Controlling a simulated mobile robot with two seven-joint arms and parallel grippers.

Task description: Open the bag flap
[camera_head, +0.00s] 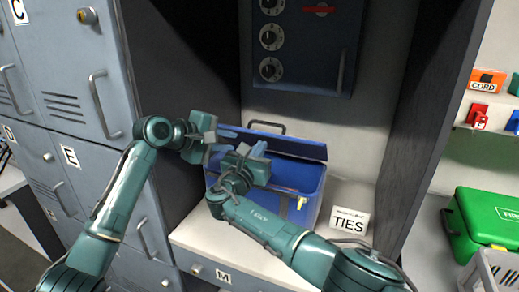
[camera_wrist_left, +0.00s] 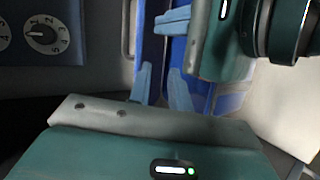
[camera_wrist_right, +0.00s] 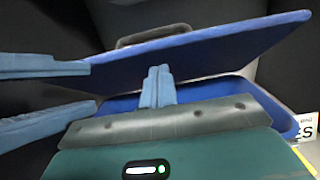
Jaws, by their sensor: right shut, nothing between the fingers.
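The blue bag (camera_head: 309,190) stands on the white shelf with its flap (camera_head: 290,146) tilted up and a gap showing below it. The flap (camera_wrist_right: 215,48) and the bag's rim (camera_wrist_right: 272,104) also show in the right wrist view. My left gripper (camera_head: 221,140) is at the flap's left end, its fingers apart; in the right wrist view they come in from the left, near the flap's edge. My right gripper (camera_head: 258,160) is in front of the opening. Its fingers (camera_wrist_right: 158,86) are together and empty, overlapping the flap's lower edge in view. Contact cannot be told.
A TIES sign (camera_head: 349,220) stands right of the bag. A panel with dials (camera_head: 305,40) is on the back wall. Grey lockers (camera_head: 75,80) stand at left and a dark divider (camera_head: 425,110) at right. A green case (camera_head: 490,222) lies beyond it.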

